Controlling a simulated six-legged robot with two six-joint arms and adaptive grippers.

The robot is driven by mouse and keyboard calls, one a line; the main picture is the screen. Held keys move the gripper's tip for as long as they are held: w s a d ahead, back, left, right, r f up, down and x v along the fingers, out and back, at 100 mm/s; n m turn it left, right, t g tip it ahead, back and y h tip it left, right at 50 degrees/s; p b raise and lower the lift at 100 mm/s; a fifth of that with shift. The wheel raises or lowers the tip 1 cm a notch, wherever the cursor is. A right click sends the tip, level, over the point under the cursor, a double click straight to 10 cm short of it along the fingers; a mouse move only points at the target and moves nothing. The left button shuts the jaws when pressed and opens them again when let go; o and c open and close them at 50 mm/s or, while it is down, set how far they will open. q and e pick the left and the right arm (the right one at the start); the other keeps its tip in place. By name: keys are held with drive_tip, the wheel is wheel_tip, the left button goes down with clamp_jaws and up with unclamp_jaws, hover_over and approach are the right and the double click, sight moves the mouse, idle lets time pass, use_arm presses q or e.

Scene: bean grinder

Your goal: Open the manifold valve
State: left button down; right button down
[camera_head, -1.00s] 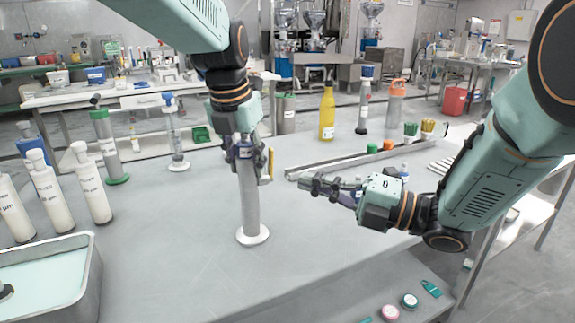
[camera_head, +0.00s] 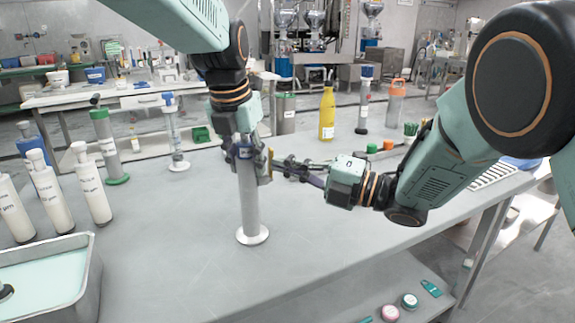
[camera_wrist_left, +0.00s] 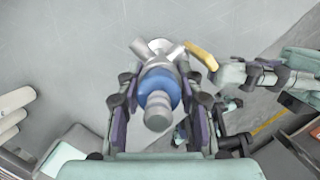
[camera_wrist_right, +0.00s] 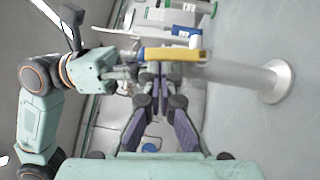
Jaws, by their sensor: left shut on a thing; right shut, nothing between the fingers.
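The manifold (camera_head: 249,205) is a grey upright post on a round white foot on the table. Its blue-collared top (camera_wrist_left: 157,85) is between the fingers of my left gripper (camera_wrist_left: 157,105), which is shut on it. A yellow valve handle (camera_wrist_right: 174,54) sticks out at the side of the manifold; it also shows in the left wrist view (camera_wrist_left: 203,54). My right gripper (camera_head: 283,169) is shut and empty, with its fingertips close to the yellow handle. In the right wrist view the fingertips (camera_wrist_right: 158,75) are just below the handle; whether they touch it is unclear.
White bottles (camera_head: 93,190) and a metal tray of pale liquid (camera_head: 92,270) stand at the left. The table front around the post is clear.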

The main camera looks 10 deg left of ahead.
drive_tip(key=shift+w+a+r, duration=0.2)
drive_tip(key=shift+w+a, duration=0.05)
drive_tip(key=shift+w, duration=0.15)
drive_tip(key=shift+w+a+r, duration=0.2)
drive_tip(key=shift+w, duration=0.2)
drive_tip(key=shift+s, duration=0.15)
drive_tip(key=s+r+v, duration=0.1)
drive_tip(key=s+v, duration=0.1)
drive_tip(key=v, duration=1.1)
drive_tip(key=shift+s+a, duration=0.3)
drive_tip(key=shift+a, duration=0.1)
drive_tip(key=shift+r, duration=0.1)
use_arm(q)
drive_tip(key=c, duration=0.8)
unclamp_jaws()
